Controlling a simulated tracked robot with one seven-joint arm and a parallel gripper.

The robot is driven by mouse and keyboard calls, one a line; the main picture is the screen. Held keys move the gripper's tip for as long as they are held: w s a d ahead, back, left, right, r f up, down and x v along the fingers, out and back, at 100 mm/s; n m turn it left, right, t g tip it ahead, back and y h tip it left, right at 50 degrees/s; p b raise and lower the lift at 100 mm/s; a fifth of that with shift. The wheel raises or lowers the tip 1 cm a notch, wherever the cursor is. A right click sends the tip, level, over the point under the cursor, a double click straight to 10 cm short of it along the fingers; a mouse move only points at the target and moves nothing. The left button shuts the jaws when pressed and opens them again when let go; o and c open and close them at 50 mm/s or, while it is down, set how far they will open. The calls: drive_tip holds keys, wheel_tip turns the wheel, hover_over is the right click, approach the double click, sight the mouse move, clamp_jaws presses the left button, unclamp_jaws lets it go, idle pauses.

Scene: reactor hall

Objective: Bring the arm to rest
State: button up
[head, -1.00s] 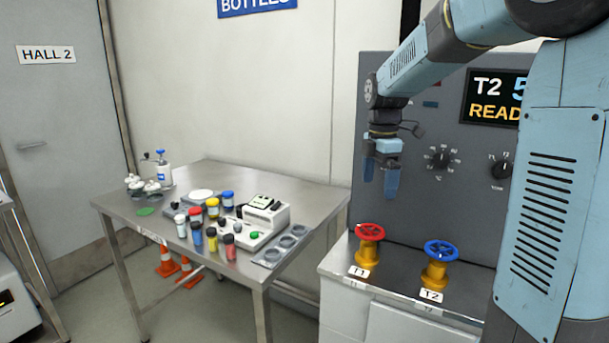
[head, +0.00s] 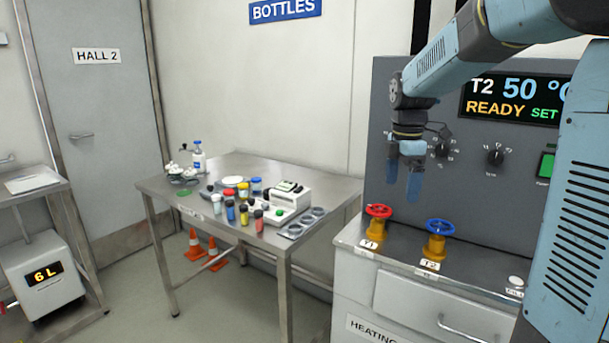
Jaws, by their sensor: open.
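My gripper (head: 403,186) hangs pointing down from my bent arm, in front of the grey control panel (head: 381,150). Its two blue fingers are apart and nothing shows between them. It is above the counter (head: 400,246), clear of the red valve wheel (head: 379,210) marked T1 and the blue valve wheel (head: 440,226) marked T2. Both wheels sit on yellow valve bodies. The display (head: 520,98) reads T2, 50 °C, READY and SET. My arm covers part of the panel and display.
A steel table (head: 160,188) with several bottles, a white device (head: 291,198) and a ring holder (head: 306,222) stands to the left. Orange cones (head: 194,244) are under it. A cart with a 6 L unit (head: 45,275) is at far left. Floor between is clear.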

drive_tip(key=s+m+t, duration=0.5)
drive_tip(key=s+m, duration=1.4)
drive_tip(key=s, duration=0.5)
drive_tip(key=shift+d+r+m, duration=0.25)
drive_tip(key=shift+d+m, duration=0.1)
drive_tip(key=shift+m, duration=0.05)
drive_tip(key=shift+s, duration=0.1)
drive_tip(key=shift+c, duration=0.3)
